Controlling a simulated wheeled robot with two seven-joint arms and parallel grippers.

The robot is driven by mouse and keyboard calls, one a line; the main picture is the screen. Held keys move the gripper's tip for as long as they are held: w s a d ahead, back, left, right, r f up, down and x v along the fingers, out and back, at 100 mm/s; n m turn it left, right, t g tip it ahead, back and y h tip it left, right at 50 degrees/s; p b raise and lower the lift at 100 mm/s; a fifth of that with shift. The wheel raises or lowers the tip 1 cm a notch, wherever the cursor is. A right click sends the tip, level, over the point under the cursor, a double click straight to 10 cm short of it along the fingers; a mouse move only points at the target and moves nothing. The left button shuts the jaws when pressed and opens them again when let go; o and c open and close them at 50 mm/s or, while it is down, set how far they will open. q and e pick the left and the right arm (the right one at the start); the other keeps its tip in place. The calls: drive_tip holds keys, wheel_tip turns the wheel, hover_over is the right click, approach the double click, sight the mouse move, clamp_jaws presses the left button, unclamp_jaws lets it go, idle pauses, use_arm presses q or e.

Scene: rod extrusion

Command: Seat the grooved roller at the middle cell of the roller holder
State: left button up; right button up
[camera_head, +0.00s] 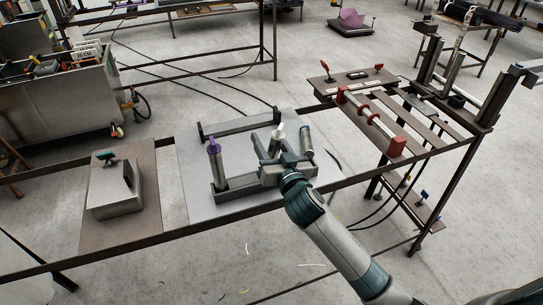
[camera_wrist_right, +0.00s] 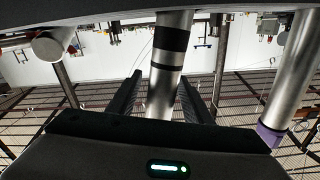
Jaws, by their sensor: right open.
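The roller holder (camera_head: 221,195) is a dark frame on a pale metal plate. A roller with a white tip (camera_head: 278,132) stands upright around its middle, its lower part hidden by my gripper. In the right wrist view the roller between my fingers is metallic with black bands (camera_wrist_right: 171,38), which look like the grooves. My right gripper (camera_head: 274,166) is open, with one finger on each side of this roller (camera_wrist_right: 160,95). A purple-tipped roller (camera_head: 216,165) stands at the holder's left end, and another roller (camera_head: 307,143) stands at the right. The seating at the base is hidden.
A grey box (camera_head: 115,197) with a dark handle stands on the brown board at left. A dark bar (camera_head: 235,126) lies behind the holder. A rack with a red-ended rod (camera_head: 370,118) is at right. Bare plate (camera_head: 195,205) shows around the holder.

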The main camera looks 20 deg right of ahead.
clamp_jaws()
drive_tip(key=shift+r, duration=0.15)
use_arm(q)
drive_tip(key=shift+f+b, duration=0.75)
drive_tip(key=shift+b, duration=0.05)
use_arm(e)
wheel_tip(320, 180, up, 10)
idle(0.4)
